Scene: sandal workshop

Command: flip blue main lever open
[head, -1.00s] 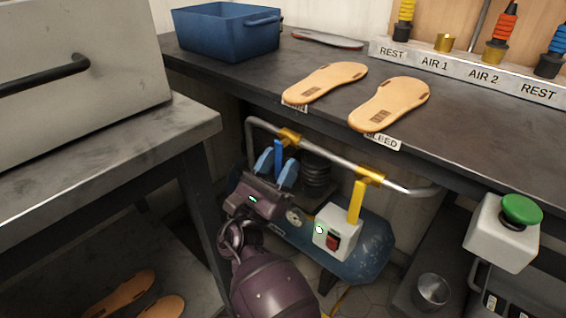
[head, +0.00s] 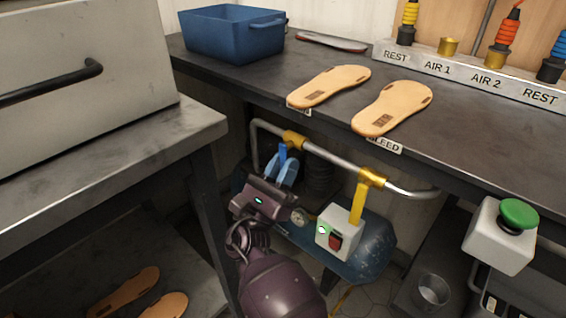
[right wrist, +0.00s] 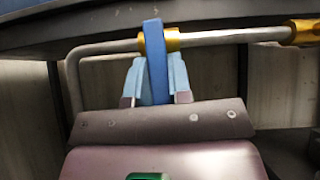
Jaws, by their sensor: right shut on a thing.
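The blue main lever (head: 282,152) hangs down from a brass valve (head: 293,139) on the silver pipe (head: 333,158) under the bench. The lever's lower end is hidden by my gripper. My left gripper is not in view.
A yellow lever (head: 357,203) hangs from a second valve to the right. Below are a blue tank (head: 372,246) and a grey switch box (head: 338,232). The bench top (head: 464,142) overhangs the pipe. A workbench (head: 150,146) stands close on the left.

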